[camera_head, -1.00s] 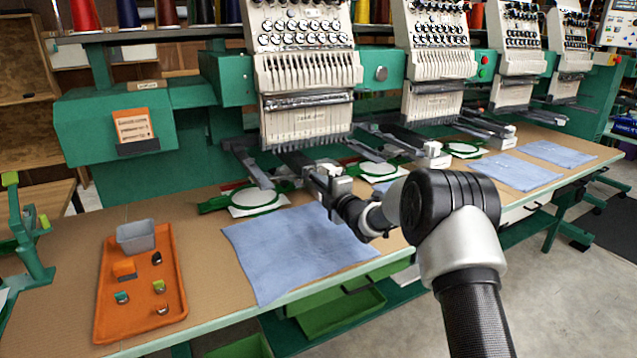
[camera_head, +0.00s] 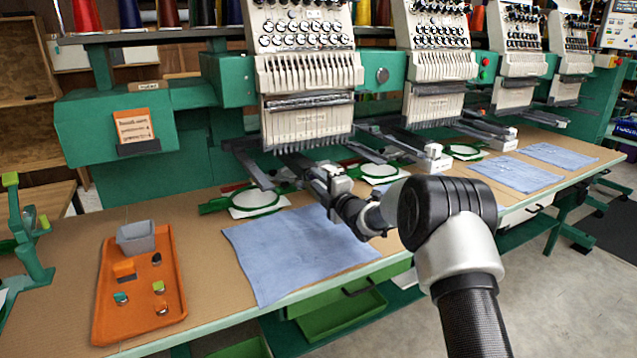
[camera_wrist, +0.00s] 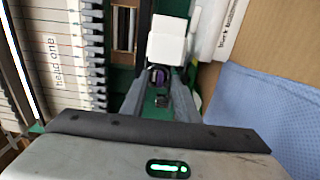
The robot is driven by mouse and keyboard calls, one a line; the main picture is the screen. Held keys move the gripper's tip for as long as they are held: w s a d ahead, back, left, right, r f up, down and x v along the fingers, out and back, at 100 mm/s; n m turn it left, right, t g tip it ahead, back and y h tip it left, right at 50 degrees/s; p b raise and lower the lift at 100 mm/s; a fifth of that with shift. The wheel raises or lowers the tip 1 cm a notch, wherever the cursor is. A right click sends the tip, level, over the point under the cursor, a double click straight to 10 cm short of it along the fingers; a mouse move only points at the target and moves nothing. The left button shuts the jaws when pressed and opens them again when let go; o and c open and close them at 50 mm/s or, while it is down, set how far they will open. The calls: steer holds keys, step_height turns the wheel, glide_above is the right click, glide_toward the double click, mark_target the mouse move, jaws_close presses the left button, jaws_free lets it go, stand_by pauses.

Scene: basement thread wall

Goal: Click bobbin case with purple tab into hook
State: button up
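A small dark round part with a purple face (camera_wrist: 159,75), which looks like the bobbin case, sits between the fingertips of my gripper (camera_wrist: 160,82) in the wrist view. The fingers close in on it from both sides. Just beyond the fingertips is a white block (camera_wrist: 168,40) at the end of a machine arm. The hook itself is hidden or too dark to make out, and I cannot tell whether the case touches it. In the head view my gripper (camera_head: 325,180) is at the front of the nearest embroidery head (camera_head: 300,85), low beside its white arm end.
An orange tray (camera_head: 105,320) holds a grey bin (camera_head: 136,237) and several small cases with coloured tabs. A blue cloth (camera_head: 290,250) lies under my forearm. Green hoops (camera_head: 255,200) and metal arms flank the gripper closely. Bare table lies between tray and cloth.

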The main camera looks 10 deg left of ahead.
steer(key=shift+s, duration=0.1)
steer(key=p+v, duration=0.2)
steer(key=v, duration=1.5)
steer(key=s+d+r+m+g+h, duration=0.2)
steer(key=s+d+r+m+h, duration=0.7)
steer(key=s+d+r+m, duration=0.3)
steer(key=s+d+f+m+g+h, duration=0.15)
steer(key=s+m+g, duration=0.35)
steer(key=s, duration=1)
steer(key=s+d+f+m+g+y, duration=0.1)
steer(key=s+d+f+m+g, duration=0.1)
steer(key=s+m, duration=0.9)
steer(key=s+r+n+p, duration=0.3)
steer(key=r+p, duration=1.9)
steer(key=r, duration=0.1)
steer(key=shift+a+r+p, duration=0.15)
steer(key=shift+p, duration=0.2)
steer(key=shift+s+h, duration=0.1)
steer(key=shift+h, duration=0.15)
